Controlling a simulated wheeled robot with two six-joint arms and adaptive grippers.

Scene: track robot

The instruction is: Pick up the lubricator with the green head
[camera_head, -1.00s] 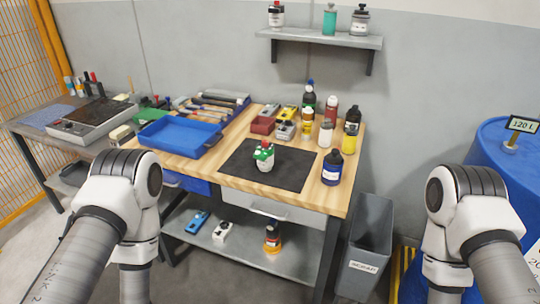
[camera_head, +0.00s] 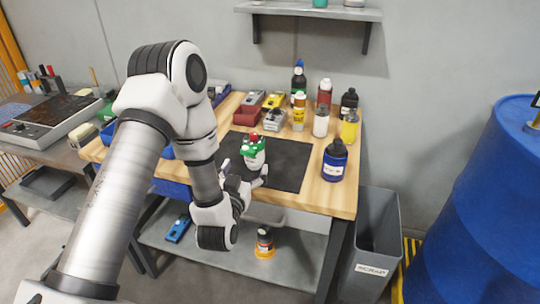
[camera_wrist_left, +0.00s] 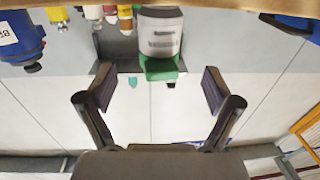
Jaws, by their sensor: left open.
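The lubricator with the green head (camera_head: 254,157) stands upright on the dark mat (camera_head: 290,166) on the workbench. It has a white body and a red detail on top. My left gripper (camera_head: 245,173) is at the front of the mat, open, just in front of the lubricator. In the left wrist view, which is upside down, the lubricator (camera_wrist_left: 161,35) appears beyond and between the spread fingers of the left gripper (camera_wrist_left: 159,88), with clear gaps and no contact visible. My left arm hides part of the bench's left side. My right gripper is not in view.
A blue bottle (camera_head: 335,160) stands right of the mat; it also shows in the left wrist view (camera_wrist_left: 20,40). Several bottles and small boxes, including a red bin (camera_head: 247,115), stand behind the mat. A grey scrap bin (camera_head: 372,240) and blue barrel (camera_head: 490,200) are at the right.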

